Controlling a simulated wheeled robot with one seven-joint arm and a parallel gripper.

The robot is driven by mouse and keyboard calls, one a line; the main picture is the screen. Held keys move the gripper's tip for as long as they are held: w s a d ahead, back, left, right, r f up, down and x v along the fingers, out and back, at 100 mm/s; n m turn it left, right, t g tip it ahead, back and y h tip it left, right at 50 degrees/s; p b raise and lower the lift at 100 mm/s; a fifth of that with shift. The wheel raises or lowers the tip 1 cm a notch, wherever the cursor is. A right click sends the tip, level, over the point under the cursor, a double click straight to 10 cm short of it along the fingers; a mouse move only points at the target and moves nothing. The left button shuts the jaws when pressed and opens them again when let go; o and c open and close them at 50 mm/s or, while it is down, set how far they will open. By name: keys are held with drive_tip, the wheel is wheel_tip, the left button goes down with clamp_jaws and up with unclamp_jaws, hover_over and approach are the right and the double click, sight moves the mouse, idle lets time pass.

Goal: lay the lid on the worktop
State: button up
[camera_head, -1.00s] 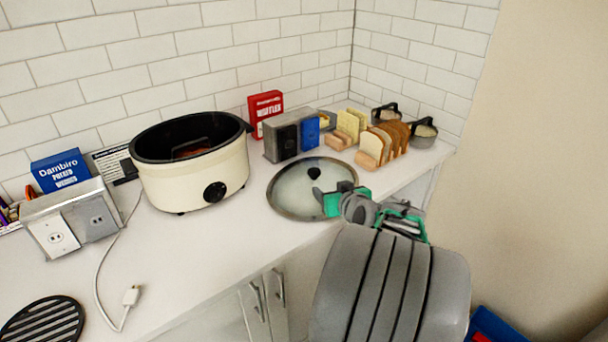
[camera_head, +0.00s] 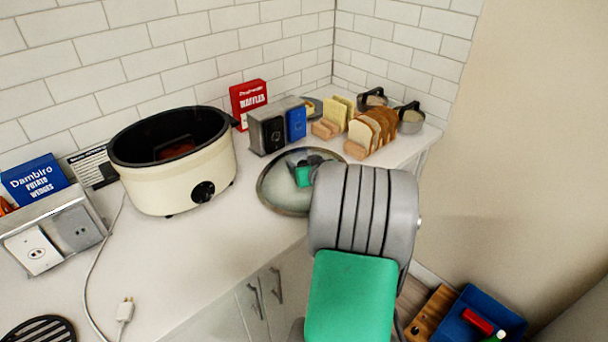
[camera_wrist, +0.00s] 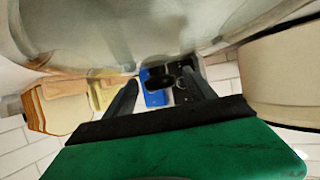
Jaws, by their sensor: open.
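The round glass lid (camera_head: 272,197) with its metal rim lies flat on the white worktop (camera_head: 215,250), right of the cream slow cooker (camera_head: 192,178). The cooker stands uncovered. My gripper (camera_head: 302,172) is low over the lid, and my arm hides the lid's right side. In the wrist view, the lid's glass (camera_wrist: 100,28) fills the top of the picture. The black knob (camera_wrist: 159,82) appears between my two open fingers (camera_wrist: 163,90), with gaps showing on both sides. Whether the fingers touch the lid cannot be told.
Behind the lid stand a toaster (camera_head: 266,133), a blue box (camera_head: 296,123) and a red waffle box (camera_head: 247,98). Bread slices (camera_head: 366,131) in racks stand to the right. A power cord (camera_head: 92,270) crosses the left worktop. The worktop's front middle is clear.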

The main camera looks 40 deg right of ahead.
drive_tip(key=shift+c, duration=0.2)
clamp_jaws()
idle(0.4)
drive_tip(key=shift+r, duration=0.1)
